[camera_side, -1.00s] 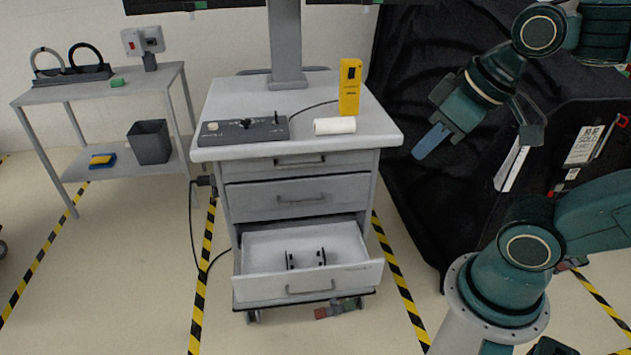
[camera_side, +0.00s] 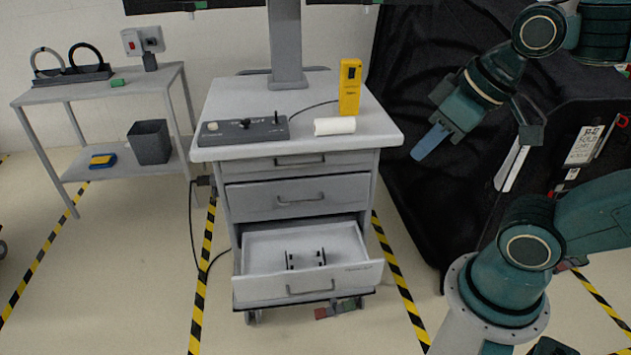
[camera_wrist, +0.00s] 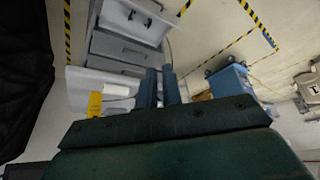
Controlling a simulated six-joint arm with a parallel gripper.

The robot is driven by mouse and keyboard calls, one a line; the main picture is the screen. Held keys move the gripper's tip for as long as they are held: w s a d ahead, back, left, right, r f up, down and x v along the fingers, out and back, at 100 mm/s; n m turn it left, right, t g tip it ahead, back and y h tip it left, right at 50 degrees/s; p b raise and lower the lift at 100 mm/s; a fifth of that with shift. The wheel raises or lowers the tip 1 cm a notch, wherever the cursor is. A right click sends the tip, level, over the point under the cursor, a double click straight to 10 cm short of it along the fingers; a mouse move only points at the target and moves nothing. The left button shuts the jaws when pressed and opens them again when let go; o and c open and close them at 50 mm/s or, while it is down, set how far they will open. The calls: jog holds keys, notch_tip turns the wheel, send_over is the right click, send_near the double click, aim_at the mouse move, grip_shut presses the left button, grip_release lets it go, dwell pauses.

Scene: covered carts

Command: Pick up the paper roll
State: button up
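The paper roll (camera_side: 334,126) is a white cylinder lying on its side on the cart top, near the front right edge. It also shows in the wrist view (camera_wrist: 116,89), left of my fingers. My gripper (camera_side: 418,158) hangs to the right of the cart, well apart from the roll, with its blue fingers pointing down and left. In the wrist view the two fingers of my gripper (camera_wrist: 160,70) stand a narrow gap apart with nothing between them.
A yellow box-like device (camera_side: 349,88) stands upright just behind the roll. A grey control panel (camera_side: 243,131) lies to its left, and a grey post (camera_side: 287,50) rises behind. The cart's lower drawer (camera_side: 307,288) is pulled open. A side table (camera_side: 150,84) stands at left.

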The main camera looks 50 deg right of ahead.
jog(key=o, duration=0.8)
jog(key=m, duration=2.6)
send_over(333, 120)
jog(key=s, duration=0.6)
notch_tip(333, 120, down, 4)
jog(key=shift+y, duration=0.4)
jog(key=shift+d+x, duration=0.2)
jog(key=shift+x, duration=1.95)
jog(key=shift+d+x, duration=0.2)
jog(key=shift+x, duration=1.9)
jog(key=shift+s+f, duration=0.1)
jog(key=shift+f, duration=0.05)
